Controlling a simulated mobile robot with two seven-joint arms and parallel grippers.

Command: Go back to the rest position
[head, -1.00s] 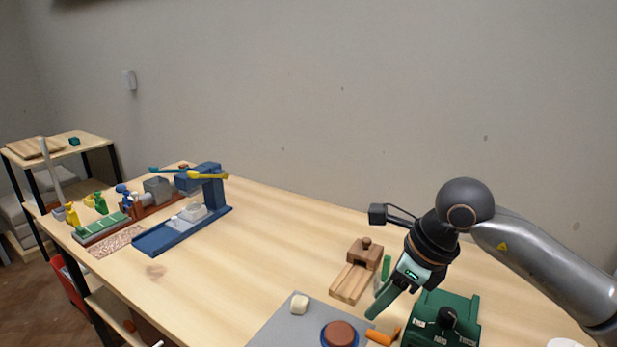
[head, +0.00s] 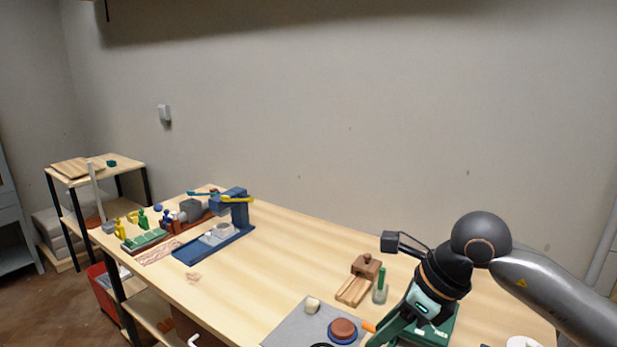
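My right arm comes in from the right over the near part of the wooden table (head: 262,268). My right gripper (head: 385,338) points down and left, with green fingers near the bottom edge of the head view. It covers part of the green box (head: 445,328). I see nothing held in it, but the fingertips are partly cut off and their gap cannot be judged. My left arm and gripper are not in view.
Near the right gripper are a grey mat (head: 290,328), a cream block (head: 312,305), a brown disc (head: 343,327), a wooden block piece (head: 366,268) and a green stick in a clear holder (head: 381,283). A blue stand (head: 215,243) is farther left. The table's middle is clear.

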